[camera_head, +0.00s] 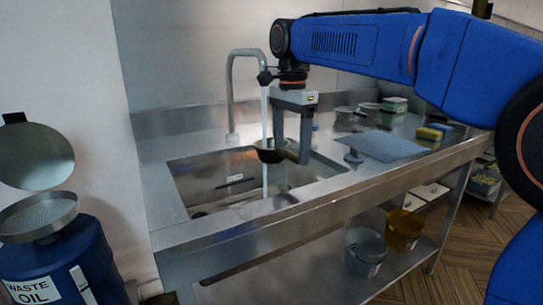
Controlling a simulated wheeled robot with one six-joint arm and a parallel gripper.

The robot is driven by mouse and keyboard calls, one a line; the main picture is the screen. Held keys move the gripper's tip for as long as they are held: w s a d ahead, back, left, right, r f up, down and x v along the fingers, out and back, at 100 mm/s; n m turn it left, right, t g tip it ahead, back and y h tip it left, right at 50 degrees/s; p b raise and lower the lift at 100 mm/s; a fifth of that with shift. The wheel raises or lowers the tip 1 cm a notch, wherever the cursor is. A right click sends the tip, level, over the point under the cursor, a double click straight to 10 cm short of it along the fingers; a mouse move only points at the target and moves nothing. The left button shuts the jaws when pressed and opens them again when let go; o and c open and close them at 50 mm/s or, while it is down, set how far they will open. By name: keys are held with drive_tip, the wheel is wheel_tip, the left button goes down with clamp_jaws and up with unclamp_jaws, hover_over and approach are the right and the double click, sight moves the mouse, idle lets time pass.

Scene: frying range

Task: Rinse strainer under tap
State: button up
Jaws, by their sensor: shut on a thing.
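My gripper (292,125) is over the sink (203,181), pointing down. It is shut on the strainer (268,154), a small dark round bowl that is partly hidden by the fingers. The tap (230,95) is a grey gooseneck at the back left of the sink, and its spout ends just above and left of my gripper. A pale stream of water (265,113) falls from the spout onto the strainer's left part and shows again below it, down into the basin.
A blue cloth (388,147) lies on the counter to the right, with sponges (430,133) and pots (347,118) beyond it. A blue waste oil drum (85,262) with a strainer pan (40,214) stands at left. Buckets (366,250) sit on the lower shelf.

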drive_tip(key=shift+s+a, duration=0.15)
drive_tip(key=shift+s+a, duration=0.2)
drive_tip(key=shift+s, duration=0.1)
idle(0.3)
drive_tip(key=shift+w+d, duration=0.15)
drive_tip(key=shift+w, duration=0.05)
drive_tip(key=shift+w+d, duration=0.2)
drive_tip(key=shift+w, duration=0.1)
idle(0.4)
drive_tip(key=shift+s+d, duration=0.8)
drive_tip(key=shift+d, duration=0.3)
drive_tip(key=shift+s+d, duration=0.8)
drive_tip(key=shift+d, duration=0.25)
drive_tip(key=shift+s+d, duration=0.8)
drive_tip(key=shift+d, duration=0.3)
drive_tip(key=shift+r, duration=0.1)
